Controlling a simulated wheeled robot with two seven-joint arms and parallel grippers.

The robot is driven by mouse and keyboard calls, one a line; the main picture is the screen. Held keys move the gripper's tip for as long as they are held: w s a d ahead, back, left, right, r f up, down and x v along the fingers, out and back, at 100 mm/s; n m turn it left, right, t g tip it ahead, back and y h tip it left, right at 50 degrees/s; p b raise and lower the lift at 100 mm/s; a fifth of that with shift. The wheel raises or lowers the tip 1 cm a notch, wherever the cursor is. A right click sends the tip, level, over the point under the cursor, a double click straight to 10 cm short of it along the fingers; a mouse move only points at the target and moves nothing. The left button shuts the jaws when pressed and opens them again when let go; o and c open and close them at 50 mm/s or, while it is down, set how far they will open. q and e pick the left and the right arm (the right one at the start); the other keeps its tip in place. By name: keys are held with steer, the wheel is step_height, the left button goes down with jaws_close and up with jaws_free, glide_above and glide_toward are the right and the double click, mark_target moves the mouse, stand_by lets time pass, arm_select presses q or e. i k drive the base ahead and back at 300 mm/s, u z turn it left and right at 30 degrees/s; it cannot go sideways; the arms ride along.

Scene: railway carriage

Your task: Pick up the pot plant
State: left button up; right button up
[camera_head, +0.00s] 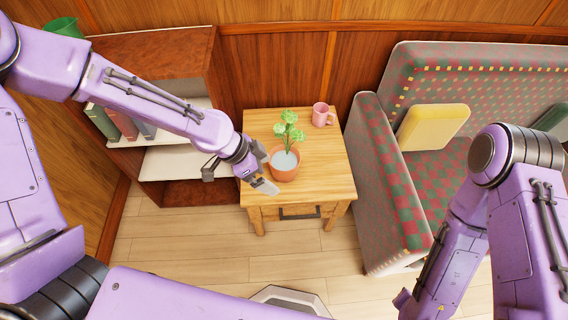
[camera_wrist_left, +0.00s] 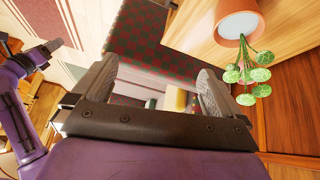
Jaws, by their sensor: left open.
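The pot plant is a terracotta pot (camera_head: 285,173) with pale fill and a bright green leafy plant (camera_head: 289,132). It stands upright on a small wooden table (camera_head: 322,176), near its left front part. My left gripper (camera_head: 264,171) is open beside the pot's left side, its fingers close to the pot in the picture. In the left wrist view, the pot (camera_wrist_left: 236,18) and its leaves (camera_wrist_left: 253,82) are at the upper right, outside the open fingers (camera_wrist_left: 157,88). Nothing is held between them. My right arm shows at the right, but its gripper is not clearly visible.
A pink mug (camera_head: 322,114) stands at the table's back right. A patterned sofa (camera_head: 392,185) with a yellow cushion (camera_head: 432,127) is right of the table. A shelf unit (camera_head: 190,193) with several books (camera_head: 122,122) is at the left. A green container (camera_head: 64,27) sits on top.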

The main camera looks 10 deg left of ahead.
mark_target(284, 162)
steer(key=i, duration=0.95)
